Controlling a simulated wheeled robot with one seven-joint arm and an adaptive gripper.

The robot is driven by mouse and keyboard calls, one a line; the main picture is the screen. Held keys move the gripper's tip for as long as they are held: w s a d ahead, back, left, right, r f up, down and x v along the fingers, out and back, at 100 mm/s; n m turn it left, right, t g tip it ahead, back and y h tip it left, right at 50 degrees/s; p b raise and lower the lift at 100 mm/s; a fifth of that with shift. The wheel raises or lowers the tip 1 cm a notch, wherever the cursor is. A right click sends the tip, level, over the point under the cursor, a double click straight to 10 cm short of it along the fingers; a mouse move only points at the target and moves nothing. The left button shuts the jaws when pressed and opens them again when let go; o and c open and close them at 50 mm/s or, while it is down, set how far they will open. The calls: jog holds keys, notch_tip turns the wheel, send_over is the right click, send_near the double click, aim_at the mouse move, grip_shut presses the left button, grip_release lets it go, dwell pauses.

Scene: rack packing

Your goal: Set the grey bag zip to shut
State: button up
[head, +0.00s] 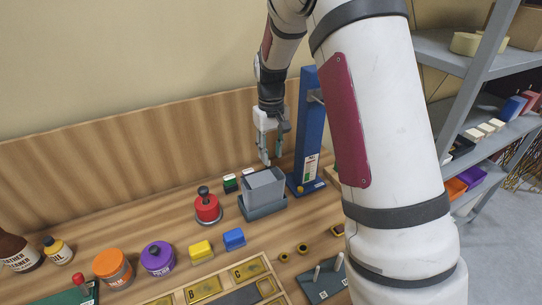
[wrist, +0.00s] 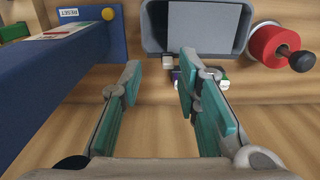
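My gripper (head: 271,158) points down above the back of the workbench, between a grey open-topped box and a blue post. In the wrist view my gripper (wrist: 158,70) has its two teal-padded fingers apart with nothing between them. The grey box (head: 262,205) has a flat lighter grey piece inside; it also shows in the wrist view (wrist: 155,38) beyond the fingertips. I cannot tell whether this is the grey bag. No zip or slider can be made out in either view.
The blue post (head: 309,130) stands right of my gripper. A red round weight (head: 207,209) with a black knob stands left of the box. Jars (head: 112,267), yellow (head: 200,251) and blue (head: 234,239) blocks and a wooden tray (head: 270,262) lie in front. Shelves (head: 480,120) stand right.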

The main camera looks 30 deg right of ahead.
aim_at(271, 167)
notch_tip(271, 167, up, 10)
dwell(0.4)
